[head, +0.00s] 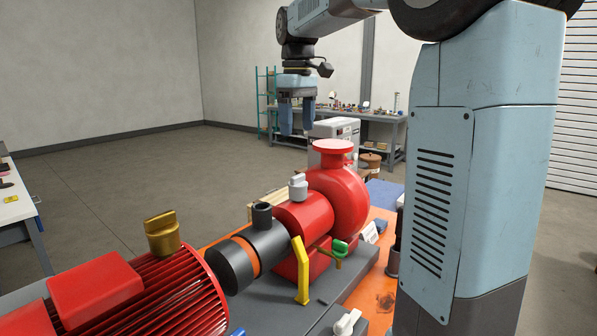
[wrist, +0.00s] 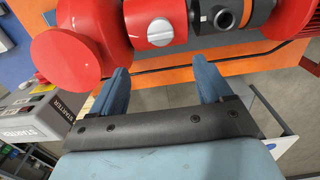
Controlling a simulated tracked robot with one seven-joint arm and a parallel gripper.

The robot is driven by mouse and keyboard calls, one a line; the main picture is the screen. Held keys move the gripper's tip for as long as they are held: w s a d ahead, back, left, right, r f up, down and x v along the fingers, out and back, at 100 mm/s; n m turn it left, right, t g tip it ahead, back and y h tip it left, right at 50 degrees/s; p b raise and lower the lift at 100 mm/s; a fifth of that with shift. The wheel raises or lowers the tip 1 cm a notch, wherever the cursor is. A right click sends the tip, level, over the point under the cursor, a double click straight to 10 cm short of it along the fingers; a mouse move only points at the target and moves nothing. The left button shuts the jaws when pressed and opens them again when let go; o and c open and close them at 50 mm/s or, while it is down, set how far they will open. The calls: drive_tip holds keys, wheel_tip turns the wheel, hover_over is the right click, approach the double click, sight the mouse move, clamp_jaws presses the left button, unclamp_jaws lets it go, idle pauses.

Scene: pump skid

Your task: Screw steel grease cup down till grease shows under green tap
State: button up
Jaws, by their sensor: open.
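The steel grease cup (head: 298,186) stands upright on top of the red bearing housing (head: 303,214). In the wrist view the cup (wrist: 160,31) shows from above as a light grey round cap with a raised bar across it. The green tap (head: 339,249) sits low on the side of the housing, beside a yellow bracket. I cannot make out any grease under it. My gripper (head: 298,132) is open and empty, pointing down, above and apart from the cup. In the wrist view its two blue fingers (wrist: 160,70) are spread, with the cup beyond their tips.
A brass cup (head: 162,232) stands on the red finned motor (head: 165,300). A dark open stub (head: 262,215) rises from the coupling. The red pump casing with flange (head: 336,147) stands just right of the cup. A yellow bracket (head: 299,270) is in front. A starter box (wrist: 40,112) is alongside.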

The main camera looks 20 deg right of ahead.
sight(298, 175)
wheel_tip(298, 175, down, 12)
drive_tip(key=shift+f, duration=0.25)
idle(0.4)
drive_tip(key=c, duration=1)
